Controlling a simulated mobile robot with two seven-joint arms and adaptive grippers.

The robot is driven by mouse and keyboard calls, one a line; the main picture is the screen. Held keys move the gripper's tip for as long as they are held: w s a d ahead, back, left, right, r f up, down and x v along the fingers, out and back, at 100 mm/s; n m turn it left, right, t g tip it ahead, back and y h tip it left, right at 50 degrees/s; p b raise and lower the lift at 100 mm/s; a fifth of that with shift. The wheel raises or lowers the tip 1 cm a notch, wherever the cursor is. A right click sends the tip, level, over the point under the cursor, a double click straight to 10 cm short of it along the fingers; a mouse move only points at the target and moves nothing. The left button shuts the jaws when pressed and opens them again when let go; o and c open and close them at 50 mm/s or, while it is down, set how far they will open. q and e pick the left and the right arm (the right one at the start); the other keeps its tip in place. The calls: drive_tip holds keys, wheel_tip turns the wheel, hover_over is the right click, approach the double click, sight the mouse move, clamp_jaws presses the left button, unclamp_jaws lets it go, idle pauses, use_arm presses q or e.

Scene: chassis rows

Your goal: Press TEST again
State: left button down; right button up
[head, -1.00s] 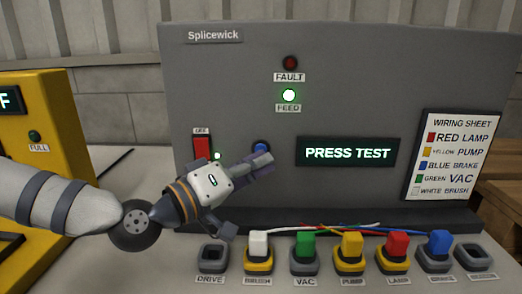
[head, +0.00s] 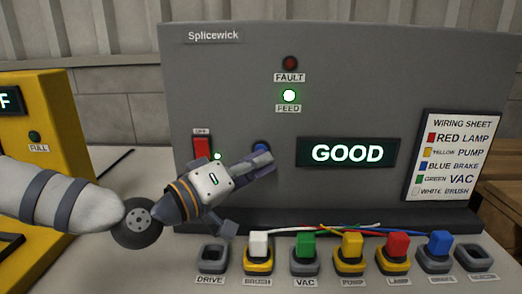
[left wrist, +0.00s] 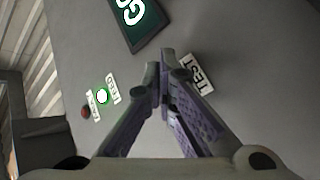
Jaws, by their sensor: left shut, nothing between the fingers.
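The blue button (head: 261,146) on the grey Splicewick panel (head: 400,70) is mostly hidden behind my left gripper (head: 268,158). The gripper is shut and empty, with its fingertips in front of the panel at the button. In the left wrist view the shut fingertips (left wrist: 167,62) lie beside the TEST label (left wrist: 198,73), and the button is hidden there. I cannot tell whether the fingertips touch it. The display (head: 347,152) reads GOOD in white letters. My right gripper is not in view.
The FEED lamp (head: 289,96) glows green and the FAULT lamp (head: 290,63) is dark red. A red switch (head: 202,148) sits left of my gripper. Below stand several sockets with coloured plugs, such as the white plug (head: 259,244). A wiring sheet (head: 455,155) is at right.

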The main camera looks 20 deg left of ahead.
use_arm(q)
drive_tip(key=shift+s, duration=0.3)
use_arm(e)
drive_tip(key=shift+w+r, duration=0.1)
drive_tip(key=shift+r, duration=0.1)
use_arm(q)
drive_tip(key=s+d+p, duration=0.1)
drive_tip(key=s+p, duration=0.1)
drive_tip(key=s, duration=0.3)
drive_tip(key=shift+s+d, duration=0.4)
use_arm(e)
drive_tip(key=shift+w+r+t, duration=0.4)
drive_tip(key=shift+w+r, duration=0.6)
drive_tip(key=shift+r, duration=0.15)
